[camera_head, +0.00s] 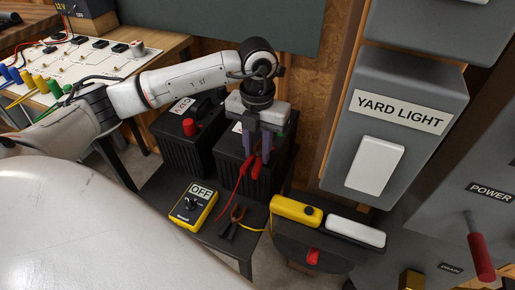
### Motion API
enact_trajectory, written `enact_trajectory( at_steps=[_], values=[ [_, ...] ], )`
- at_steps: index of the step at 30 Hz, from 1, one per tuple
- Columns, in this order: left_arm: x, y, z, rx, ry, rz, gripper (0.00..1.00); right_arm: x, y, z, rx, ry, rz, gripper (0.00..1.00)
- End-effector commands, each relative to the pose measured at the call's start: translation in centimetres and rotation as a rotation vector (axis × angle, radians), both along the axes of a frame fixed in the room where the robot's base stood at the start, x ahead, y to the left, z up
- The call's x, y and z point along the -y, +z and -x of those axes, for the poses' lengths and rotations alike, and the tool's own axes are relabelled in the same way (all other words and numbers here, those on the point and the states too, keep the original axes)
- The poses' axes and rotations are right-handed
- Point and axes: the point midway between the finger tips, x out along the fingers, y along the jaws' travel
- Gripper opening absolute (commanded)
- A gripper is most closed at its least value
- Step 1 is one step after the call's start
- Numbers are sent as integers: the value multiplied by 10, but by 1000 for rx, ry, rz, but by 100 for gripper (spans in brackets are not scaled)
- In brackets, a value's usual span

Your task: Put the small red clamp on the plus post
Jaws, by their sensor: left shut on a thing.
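My left gripper (256,153) points down over the right black battery (275,187). It is shut on the small red clamp (257,167), and a red cable hangs from the clamp to the lower left. Whether the clamp touches a post there is hidden by the fingers. The left black battery (184,150) carries a red post (190,127) and a white label. I cannot tell which post is the plus post of the right battery. My right gripper is not in view.
A yellow meter reading OFF (194,206) lies on the dark stand. A dark clamp with orange jaws (230,228) lies beside it. A yellow box (297,211) and white box (356,231) sit to the right. A grey YARD LIGHT switch panel (398,110) stands close on the right.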

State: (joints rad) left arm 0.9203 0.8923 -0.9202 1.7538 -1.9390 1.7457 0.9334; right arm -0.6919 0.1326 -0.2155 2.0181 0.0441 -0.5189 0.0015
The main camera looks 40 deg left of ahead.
Motion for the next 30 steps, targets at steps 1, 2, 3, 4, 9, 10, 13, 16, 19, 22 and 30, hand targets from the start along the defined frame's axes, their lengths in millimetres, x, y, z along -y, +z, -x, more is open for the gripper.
enact_trajectory(
  at_steps=[1, 2, 3, 4, 9, 10, 13, 16, 19, 22, 30],
  values=[
    [0, -1, 0, 0, 0, 0, 2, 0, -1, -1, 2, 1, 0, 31],
    [0, -2, 0, 0, 0, 0, 2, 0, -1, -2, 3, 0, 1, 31],
    [0, -3, 0, 0, 0, 0, 2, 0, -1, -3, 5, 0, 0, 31],
    [0, -4, 0, 0, 0, 0, 2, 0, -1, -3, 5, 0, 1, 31],
    [0, -7, 0, 0, 0, 0, 2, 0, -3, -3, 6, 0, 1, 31],
    [0, -8, 0, 0, 0, 0, 2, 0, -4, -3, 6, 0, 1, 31],
    [0, -10, 0, 0, 0, 0, 2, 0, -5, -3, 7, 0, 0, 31],
    [0, -12, 0, 0, 0, 0, 2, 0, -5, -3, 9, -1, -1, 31],
    [0, -14, 0, 0, 0, 0, 2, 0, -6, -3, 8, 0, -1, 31],
    [0, -16, 0, 0, 0, 0, 2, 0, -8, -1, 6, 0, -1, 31],
    [0, -18, 0, -1, 0, 0, 2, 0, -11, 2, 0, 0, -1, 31]
  ],
)
